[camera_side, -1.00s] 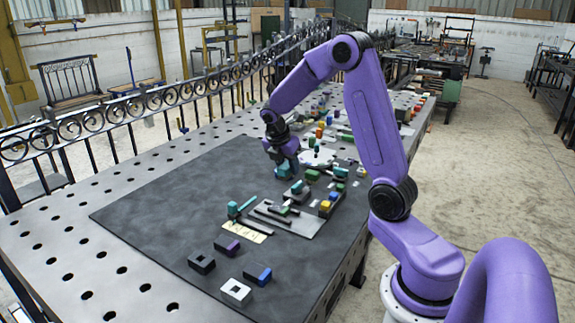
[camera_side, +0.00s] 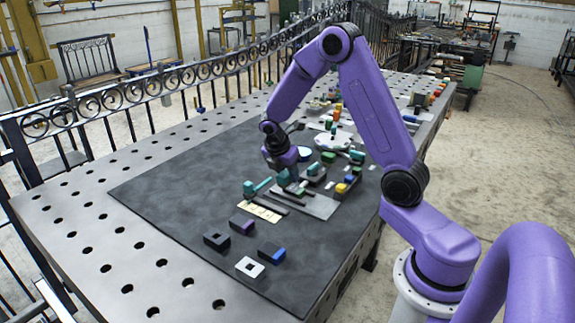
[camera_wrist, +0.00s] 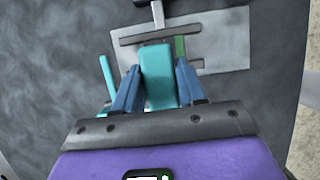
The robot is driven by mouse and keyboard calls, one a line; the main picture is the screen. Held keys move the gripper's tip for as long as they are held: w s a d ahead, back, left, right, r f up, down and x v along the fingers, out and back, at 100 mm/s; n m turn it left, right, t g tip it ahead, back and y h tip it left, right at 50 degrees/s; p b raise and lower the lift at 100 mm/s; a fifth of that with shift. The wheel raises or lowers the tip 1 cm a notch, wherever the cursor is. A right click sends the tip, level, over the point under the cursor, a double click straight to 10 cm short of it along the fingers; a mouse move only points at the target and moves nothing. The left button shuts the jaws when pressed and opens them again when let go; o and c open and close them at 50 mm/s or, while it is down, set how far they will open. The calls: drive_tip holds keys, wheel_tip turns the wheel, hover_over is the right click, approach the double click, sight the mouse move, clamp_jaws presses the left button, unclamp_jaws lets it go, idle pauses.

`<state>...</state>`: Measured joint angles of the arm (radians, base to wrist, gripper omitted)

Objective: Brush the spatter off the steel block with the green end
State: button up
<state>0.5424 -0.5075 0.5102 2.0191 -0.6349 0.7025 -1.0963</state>
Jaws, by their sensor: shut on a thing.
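I cannot tell for sure which grey piece is the steel block, and no spatter can be made out.
A teal hammer-like tool (camera_side: 252,188) lies left of the plate. Yellow and green blocks (camera_side: 345,186) stand on its right. Several dark blocks (camera_side: 217,241) and a white square ring (camera_side: 250,267) lie in front. The mat's left side (camera_side: 170,195) is clear.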

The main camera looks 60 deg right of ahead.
drive_tip(key=shift+f, duration=0.85)
drive_tip(key=shift+a+x, duration=0.25)
drive_tip(key=shift+x, duration=0.8)
drive_tip(key=shift+d, duration=0.8)
drive_tip(key=shift+c, duration=0.4)
drive_tip(key=shift+d, duration=1.9)
drive_tip(key=shift+a, duration=2.9)
drive_tip(key=shift+w+d, duration=0.15)
drive_tip(key=shift+d, duration=2.8)
drive_tip(key=shift+a, duration=2.85)
drive_tip(key=shift+a+r, duration=0.1)
drive_tip(key=shift+r, duration=3.95)
